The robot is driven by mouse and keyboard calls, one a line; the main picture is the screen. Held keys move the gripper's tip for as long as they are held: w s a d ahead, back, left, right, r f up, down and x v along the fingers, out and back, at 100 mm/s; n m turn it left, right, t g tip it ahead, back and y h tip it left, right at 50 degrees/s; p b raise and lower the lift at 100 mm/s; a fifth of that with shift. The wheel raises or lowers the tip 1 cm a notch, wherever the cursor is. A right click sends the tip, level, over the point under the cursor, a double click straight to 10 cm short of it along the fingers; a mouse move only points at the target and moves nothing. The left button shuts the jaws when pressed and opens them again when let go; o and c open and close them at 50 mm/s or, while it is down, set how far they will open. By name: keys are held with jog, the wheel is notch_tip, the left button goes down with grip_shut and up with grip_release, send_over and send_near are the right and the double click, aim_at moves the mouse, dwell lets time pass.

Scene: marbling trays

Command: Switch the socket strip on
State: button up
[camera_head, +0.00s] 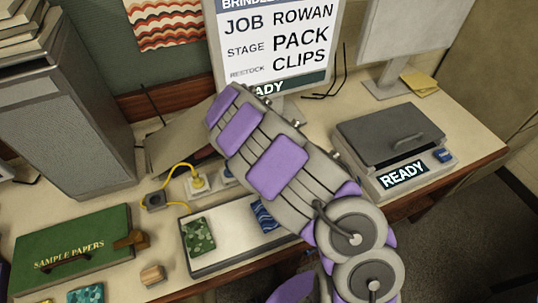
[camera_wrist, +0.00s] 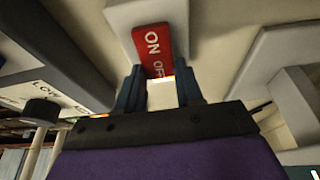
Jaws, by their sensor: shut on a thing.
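The socket strip (camera_head: 197,188) lies on the desk behind my arm, with a yellow plug in it; my arm hides most of it. In the wrist view a red switch (camera_wrist: 151,46) marked ON and OFF sits on a pale housing (camera_wrist: 121,17). My gripper (camera_wrist: 159,74) has its two dark fingers on either side of the OFF end of the switch and is shut on it. The head view does not show my gripper; my arm covers that spot.
A pale tray (camera_head: 183,240) with a green marbled piece and a blue one lies in front. A green sample papers box (camera_head: 70,240) is at left, a grey device (camera_head: 395,140) reading READY at right. A yellow cable (camera_head: 172,175) runs to a small grey block (camera_head: 155,201).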

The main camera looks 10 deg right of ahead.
jog(key=shift+w, duration=0.15)
jog(key=o, duration=1)
jog(key=shift+a, duration=0.1)
jog(key=shift+o, duration=0.2)
jog(key=shift+r, duration=0.1)
jog(key=p+v, duration=0.2)
jog(key=v, duration=1.5)
jog(key=shift+r, duration=0.1)
